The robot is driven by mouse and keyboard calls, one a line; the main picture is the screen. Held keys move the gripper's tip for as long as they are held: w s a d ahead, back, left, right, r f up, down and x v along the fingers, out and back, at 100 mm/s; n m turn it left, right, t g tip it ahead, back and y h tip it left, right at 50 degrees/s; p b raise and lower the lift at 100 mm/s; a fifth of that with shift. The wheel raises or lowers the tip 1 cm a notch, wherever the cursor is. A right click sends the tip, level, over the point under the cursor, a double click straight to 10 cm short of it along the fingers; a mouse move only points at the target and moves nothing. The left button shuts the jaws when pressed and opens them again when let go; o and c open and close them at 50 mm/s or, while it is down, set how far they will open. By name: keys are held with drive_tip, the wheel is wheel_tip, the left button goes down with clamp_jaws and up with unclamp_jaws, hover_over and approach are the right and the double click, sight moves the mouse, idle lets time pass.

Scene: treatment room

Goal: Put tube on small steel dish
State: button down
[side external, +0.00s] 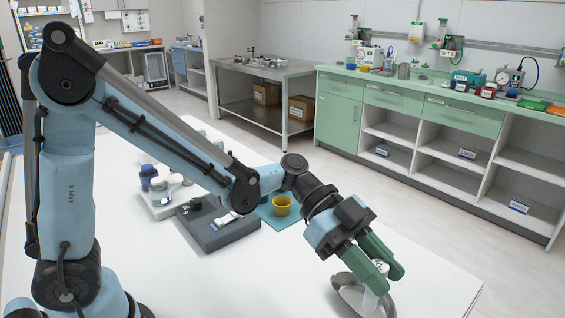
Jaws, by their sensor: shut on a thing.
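My gripper (384,278) has green fingers and is shut on the upper part of the tube, pointing down. The small steel dish (345,297) is a shallow oval metal dish on the white table, directly below my gripper. The tube's lower end appears within the dish's outline. I cannot tell whether it touches the dish's floor. The fingers hide part of the tube and the dish's far rim.
A yellow cup (282,205) stands on a teal mat (266,214). The table right of the dish is clear.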

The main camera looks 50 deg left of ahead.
drive_tip(key=shift+w+a+f, duration=0.75)
drive_tip(key=shift+w+f, duration=0.4)
drive_tip(key=shift+f, duration=0.35)
drive_tip(key=shift+w+a+f, duration=0.75)
drive_tip(key=shift+w+f, duration=0.35)
drive_tip(key=shift+f, duration=0.35)
drive_tip(key=shift+w+a+f, duration=0.75)
drive_tip(key=shift+w+f, duration=0.4)
drive_tip(key=shift+f, duration=0.35)
drive_tip(key=shift+f, duration=0.15)
drive_tip(key=c, duration=0.9)
unclamp_jaws()
